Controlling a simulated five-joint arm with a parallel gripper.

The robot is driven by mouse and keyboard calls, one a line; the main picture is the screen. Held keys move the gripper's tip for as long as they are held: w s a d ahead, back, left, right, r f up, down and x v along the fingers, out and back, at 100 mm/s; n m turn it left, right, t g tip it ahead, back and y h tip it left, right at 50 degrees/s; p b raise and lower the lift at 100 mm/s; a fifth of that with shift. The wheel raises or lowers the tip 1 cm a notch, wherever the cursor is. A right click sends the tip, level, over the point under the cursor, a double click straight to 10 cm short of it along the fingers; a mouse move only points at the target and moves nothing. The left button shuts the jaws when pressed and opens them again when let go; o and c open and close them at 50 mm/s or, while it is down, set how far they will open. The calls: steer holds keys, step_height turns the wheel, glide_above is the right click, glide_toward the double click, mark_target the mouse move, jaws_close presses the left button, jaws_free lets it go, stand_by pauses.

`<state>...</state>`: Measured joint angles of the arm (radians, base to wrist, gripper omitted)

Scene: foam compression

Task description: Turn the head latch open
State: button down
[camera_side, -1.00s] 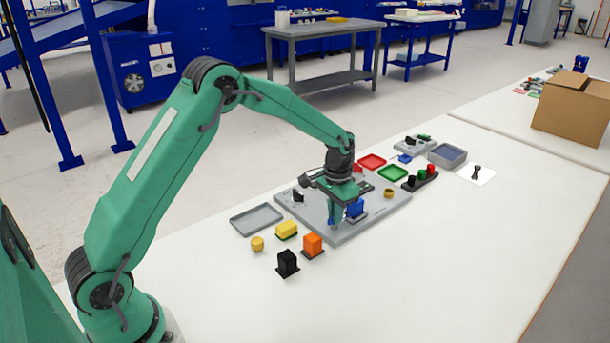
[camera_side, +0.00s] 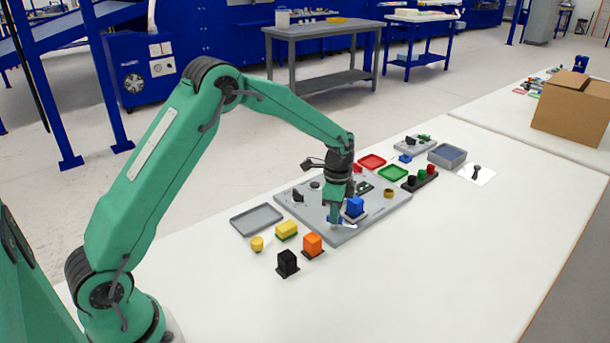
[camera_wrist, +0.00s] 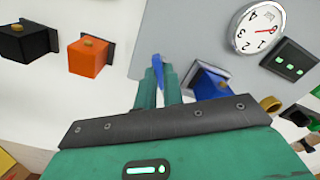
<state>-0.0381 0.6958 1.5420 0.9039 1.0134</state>
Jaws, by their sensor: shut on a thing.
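My gripper (camera_side: 335,220) points down at the front edge of the grey plate (camera_side: 312,215), left of a blue block (camera_side: 356,205). In the wrist view my gripper's (camera_wrist: 160,78) two green fingers are shut on a narrow blue lever (camera_wrist: 157,65), which I take for the head latch handle. Its tip sticks out beyond the fingers. In the side view a small blue piece (camera_side: 343,222) shows at my fingertips. The lever's pivot is hidden, and I cannot tell how far it is turned. The blue block (camera_wrist: 208,82) stands just right of my fingers in the wrist view.
Orange (camera_side: 312,244) and black (camera_side: 288,262) blocks stand in front of the plate. A yellow block (camera_side: 286,230) and a grey tray (camera_side: 256,219) lie to the left. The wrist view shows a dial gauge (camera_wrist: 258,27). The table's right front is clear.

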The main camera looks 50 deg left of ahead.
steer(key=m, duration=0.6)
steer(key=shift+m, duration=0.4)
steer(key=c, duration=1.5)
jaws_free()
steer(key=shift+r, duration=0.15)
step_height(320, 180, up, 7)
steer(key=shift+r, duration=0.3)
